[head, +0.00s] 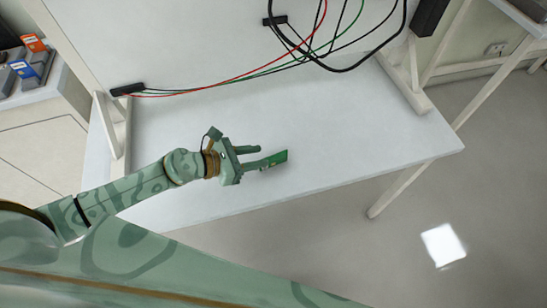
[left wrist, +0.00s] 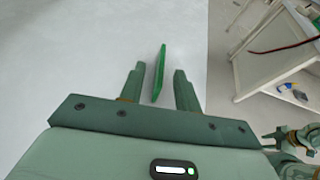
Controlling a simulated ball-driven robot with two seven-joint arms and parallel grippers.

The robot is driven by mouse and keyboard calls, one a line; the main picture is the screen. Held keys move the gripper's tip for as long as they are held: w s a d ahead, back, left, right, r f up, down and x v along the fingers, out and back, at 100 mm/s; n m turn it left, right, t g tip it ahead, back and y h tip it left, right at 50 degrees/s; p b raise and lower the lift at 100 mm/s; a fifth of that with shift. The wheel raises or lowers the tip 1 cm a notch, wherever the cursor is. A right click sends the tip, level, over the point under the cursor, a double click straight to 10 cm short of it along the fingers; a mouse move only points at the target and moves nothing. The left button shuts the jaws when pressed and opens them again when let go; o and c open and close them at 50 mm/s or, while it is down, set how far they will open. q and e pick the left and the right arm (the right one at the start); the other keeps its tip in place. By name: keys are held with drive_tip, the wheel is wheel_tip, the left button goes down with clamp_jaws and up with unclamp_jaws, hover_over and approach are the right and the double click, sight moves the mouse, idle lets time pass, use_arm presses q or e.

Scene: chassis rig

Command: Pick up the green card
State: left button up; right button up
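The green card (head: 276,158) is a thin green plate over the white table top; its broad face shows in the head view. In the left wrist view the card (left wrist: 158,75) shows nearly edge-on. My left gripper (head: 259,157) is open, with the card's near end between its fingers. In the left wrist view a gap shows on each side of the card, between it and the fingers of the left gripper (left wrist: 159,70). My right gripper (left wrist: 266,141) shows small at the lower right of that view, its fingers apart and empty. It is out of the head view.
The white table (head: 340,150) is clear around the card. A white upright panel (head: 180,45) stands behind, with red, green and black cables (head: 290,58) hanging over the table. Floor is open at the right.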

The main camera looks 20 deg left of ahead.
sight(272, 156)
use_arm(q)
drive_tip(key=x, duration=0.5)
drive_tip(key=shift+d+f, duration=0.25)
drive_tip(key=shift+d, duration=0.1)
clamp_jaws()
